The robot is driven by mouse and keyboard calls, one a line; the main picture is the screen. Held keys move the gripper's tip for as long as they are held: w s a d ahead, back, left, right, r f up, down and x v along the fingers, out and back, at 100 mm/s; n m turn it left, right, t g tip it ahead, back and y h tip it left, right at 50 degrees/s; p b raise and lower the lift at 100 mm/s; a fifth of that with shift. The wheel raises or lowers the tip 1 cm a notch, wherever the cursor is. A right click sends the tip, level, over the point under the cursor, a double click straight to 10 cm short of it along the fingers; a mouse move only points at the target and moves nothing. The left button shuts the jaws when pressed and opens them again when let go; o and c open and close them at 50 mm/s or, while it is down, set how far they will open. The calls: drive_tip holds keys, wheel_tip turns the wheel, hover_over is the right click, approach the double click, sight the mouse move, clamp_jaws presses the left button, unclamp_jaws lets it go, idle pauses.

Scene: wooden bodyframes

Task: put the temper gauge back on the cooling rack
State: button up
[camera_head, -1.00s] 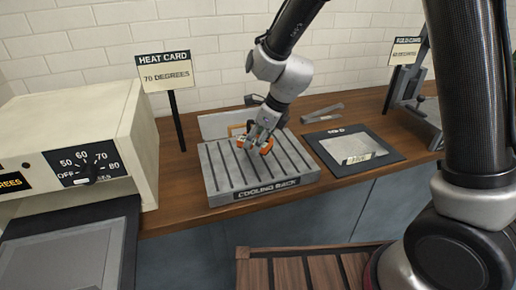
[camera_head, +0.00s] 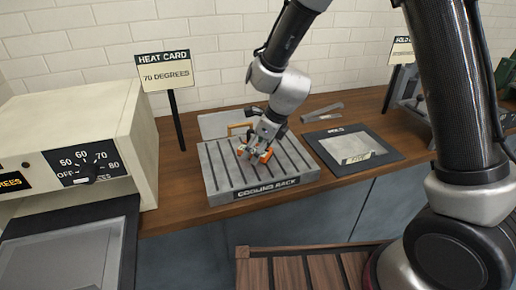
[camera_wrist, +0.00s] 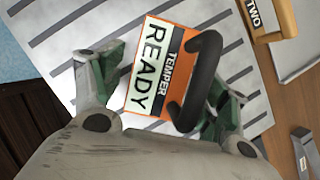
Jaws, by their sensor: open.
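The temper gauge (camera_wrist: 160,68) is an orange block with a pale face reading "TEMPER READY" and a black handle. It lies on the slotted grey cooling rack (camera_head: 222,180), and its orange body shows at my gripper in the head view (camera_head: 265,156). My gripper (camera_wrist: 160,90) is open, with one finger on each side of the gauge. I cannot tell whether the fingers touch it. The rack's grey slats also show behind the gauge in the wrist view (camera_wrist: 60,25).
A cream heater box (camera_head: 75,135) with a dial stands at the left, beside the heat card (camera_head: 165,72). A dark-framed mold (camera_head: 340,152) lies right of the rack. An orange-handled item (camera_head: 238,127) stands behind the rack. A metal tool (camera_head: 322,112) lies on the counter.

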drive_tip(key=s+d+r+n, duration=0.25)
drive_tip(key=d+r, duration=0.35)
drive_tip(key=r, duration=0.3)
drive_tip(key=s+d+r+n, duration=0.2)
drive_tip(key=d+r+n, duration=0.1)
drive_tip(key=d+r, duration=0.45)
drive_tip(key=s+d+r+n+t+h, duration=0.1)
drive_tip(key=s+d+r+n+h, duration=0.1)
drive_tip(key=s+d+n, duration=0.7)
drive_tip(key=s+d+r+n+t+h, duration=0.1)
drive_tip(key=s+d+r+n, duration=0.4)
drive_tip(key=s+d+n, duration=0.4)
drive_tip(key=shift+s+d+h, duration=0.35)
drive_tip(key=shift+d+h, duration=0.05)
drive_tip(key=shift+d, duration=0.8)
drive_tip(key=shift+r, duration=0.1)
